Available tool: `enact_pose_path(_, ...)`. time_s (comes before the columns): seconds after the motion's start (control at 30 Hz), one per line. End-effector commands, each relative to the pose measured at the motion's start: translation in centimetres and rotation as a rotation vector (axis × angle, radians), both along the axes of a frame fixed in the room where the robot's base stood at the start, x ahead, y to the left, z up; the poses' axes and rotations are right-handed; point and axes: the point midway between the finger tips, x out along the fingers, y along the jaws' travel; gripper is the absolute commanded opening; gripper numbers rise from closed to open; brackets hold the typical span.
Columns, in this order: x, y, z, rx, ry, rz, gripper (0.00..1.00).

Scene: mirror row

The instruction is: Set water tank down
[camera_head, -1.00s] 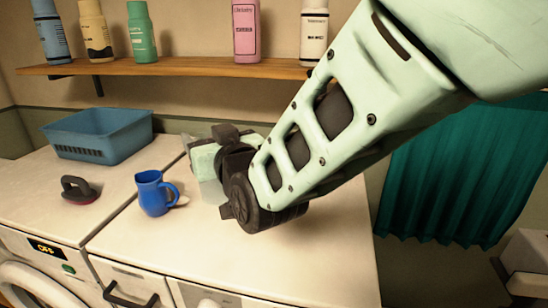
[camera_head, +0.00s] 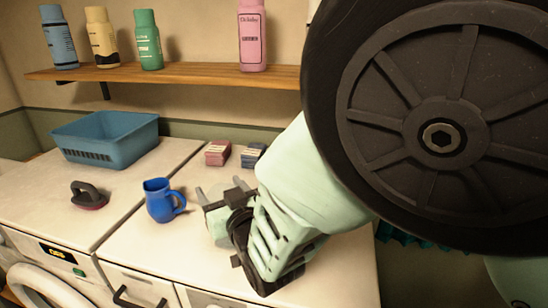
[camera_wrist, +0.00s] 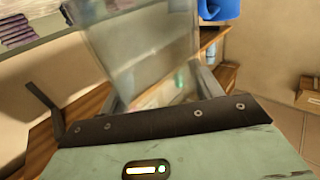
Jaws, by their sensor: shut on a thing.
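The water tank (camera_wrist: 140,45) is a clear, see-through container. In the wrist view it stands between my fingers and looks tilted. My gripper (camera_wrist: 128,88) is shut on it. In the head view my gripper (camera_head: 222,192) is over the white top of the right-hand machine (camera_head: 150,250), right of the blue mug (camera_head: 160,200). The tank is hard to make out there, mostly lost between the pale fingers and my wrist. I cannot tell whether its bottom touches the top.
A red box (camera_head: 217,153) and a dark blue box (camera_head: 253,155) stand behind my gripper. A blue basket (camera_head: 104,137) and a black-handled brush (camera_head: 88,195) are on the left machine. A wooden shelf (camera_head: 170,76) holds bottles. The counter's front middle is clear.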

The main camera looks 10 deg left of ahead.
Motion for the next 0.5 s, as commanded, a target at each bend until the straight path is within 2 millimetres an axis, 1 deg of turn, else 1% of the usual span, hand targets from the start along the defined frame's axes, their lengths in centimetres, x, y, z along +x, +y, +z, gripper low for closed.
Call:
enact_pose_path(0.23,0.0,0.0,-0.37,0.0,0.0,0.0,0.27)
enact_pose_path(0.27,-0.01,0.0,-0.24,0.0,0.0,0.0,0.73)
enact_pose_path(0.3,-0.01,0.0,-0.21,-0.001,0.001,0.0,0.84)
enact_pose_path(0.33,-0.01,-0.01,-0.21,-0.001,0.001,0.0,0.86)
enact_pose_path(0.5,-0.01,0.0,-0.2,-0.001,0.001,0.0,0.86)
